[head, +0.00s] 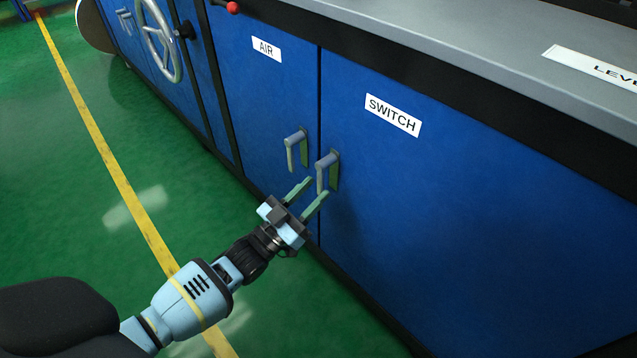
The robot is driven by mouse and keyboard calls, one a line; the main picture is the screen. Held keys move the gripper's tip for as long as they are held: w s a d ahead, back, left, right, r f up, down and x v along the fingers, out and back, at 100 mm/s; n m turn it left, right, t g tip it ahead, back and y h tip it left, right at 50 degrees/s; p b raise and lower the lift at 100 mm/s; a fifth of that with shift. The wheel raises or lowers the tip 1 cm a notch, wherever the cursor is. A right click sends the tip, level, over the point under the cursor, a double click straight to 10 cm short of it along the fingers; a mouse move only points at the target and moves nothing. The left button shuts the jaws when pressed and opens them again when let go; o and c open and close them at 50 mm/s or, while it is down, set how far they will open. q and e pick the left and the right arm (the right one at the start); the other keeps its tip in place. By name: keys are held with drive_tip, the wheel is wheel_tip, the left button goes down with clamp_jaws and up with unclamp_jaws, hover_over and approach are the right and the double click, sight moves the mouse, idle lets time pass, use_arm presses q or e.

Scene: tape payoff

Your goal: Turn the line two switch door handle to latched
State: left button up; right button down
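The switch door (430,210) is a blue panel with a white SWITCH label (393,115). Its grey handle (323,173) sits near the door's left edge, with its lever hanging down from a pivot at the top. The door looks closed. My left gripper (315,193) has its two green fingers spread, empty, with the tips just below and in front of this handle. I cannot tell whether a fingertip touches it. My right gripper is not in view.
The AIR door (265,110) is left of the switch door, with a similar handle (292,152) close by. A handwheel (160,40) and a red knob (232,8) are farther left. A grey worktop (440,40) overhangs the doors. Green floor with a yellow line (120,180) is clear.

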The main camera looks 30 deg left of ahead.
use_arm(q)
drive_tip(key=shift+p+v, duration=0.35)
drive_tip(key=shift+v, duration=2.05)
